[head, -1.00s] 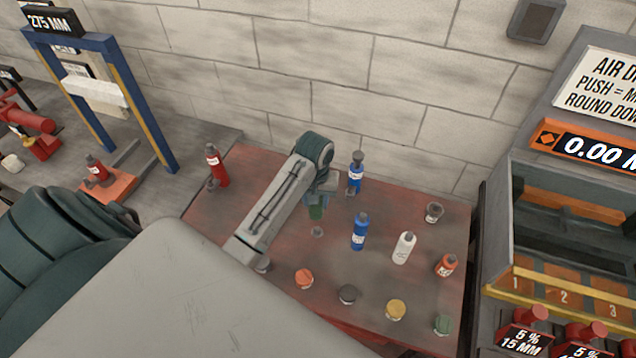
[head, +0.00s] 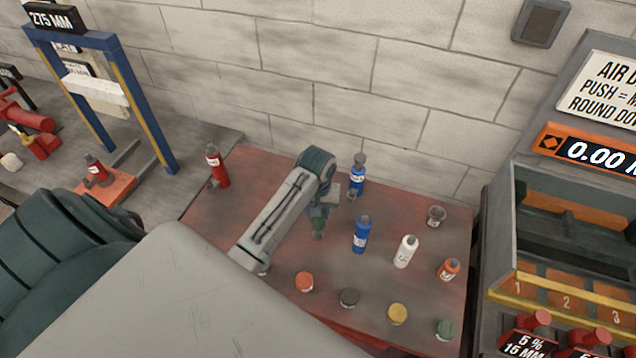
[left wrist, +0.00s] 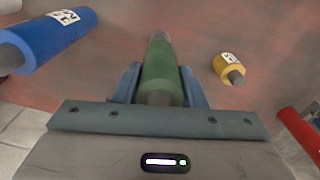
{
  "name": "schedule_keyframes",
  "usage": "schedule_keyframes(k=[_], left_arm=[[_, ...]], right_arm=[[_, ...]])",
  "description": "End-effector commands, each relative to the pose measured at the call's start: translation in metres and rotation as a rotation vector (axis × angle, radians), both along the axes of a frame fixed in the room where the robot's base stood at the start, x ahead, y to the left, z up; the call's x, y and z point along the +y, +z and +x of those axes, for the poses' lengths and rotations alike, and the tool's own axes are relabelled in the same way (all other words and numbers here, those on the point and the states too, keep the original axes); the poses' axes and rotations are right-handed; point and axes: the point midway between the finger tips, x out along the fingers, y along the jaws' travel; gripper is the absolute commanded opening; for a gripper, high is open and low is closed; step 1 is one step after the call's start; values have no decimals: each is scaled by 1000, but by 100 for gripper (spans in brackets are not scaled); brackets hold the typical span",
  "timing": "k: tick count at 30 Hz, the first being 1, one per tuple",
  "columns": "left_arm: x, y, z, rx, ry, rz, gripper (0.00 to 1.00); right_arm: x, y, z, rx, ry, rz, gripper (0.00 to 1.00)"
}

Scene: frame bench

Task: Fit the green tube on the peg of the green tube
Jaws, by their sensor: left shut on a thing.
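My left gripper (head: 326,207) is shut on the green tube (head: 318,224), over the middle of the red-topped bench. The tube also shows in the left wrist view (left wrist: 160,78), upright between the blue fingers of the gripper (left wrist: 160,85). A grey peg (left wrist: 159,38) shows in line at the tube's far, lower end; in the head view its stub (head: 318,236) shows just under the tube. Grey also shows at the tube's near end, but I cannot tell whether that is the peg inside or the bore. My right gripper is not in view.
Close by on the bench (head: 215,235) stand a blue tube (head: 360,236) to the right and another blue one (head: 357,182) behind. Orange, dark, yellow and green short pieces line the front. A brick wall is behind.

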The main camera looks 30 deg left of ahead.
Motion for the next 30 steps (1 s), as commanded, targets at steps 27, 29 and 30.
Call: schedule_keyframes(k=[27,29,30], left_arm=[[0,-18,0,-2,-1,0,4],[0,-17,0,-2,-1,0,4],[0,-17,0,-2,-1,0,4]], right_arm=[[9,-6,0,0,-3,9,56],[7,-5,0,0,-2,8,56],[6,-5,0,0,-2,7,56]])
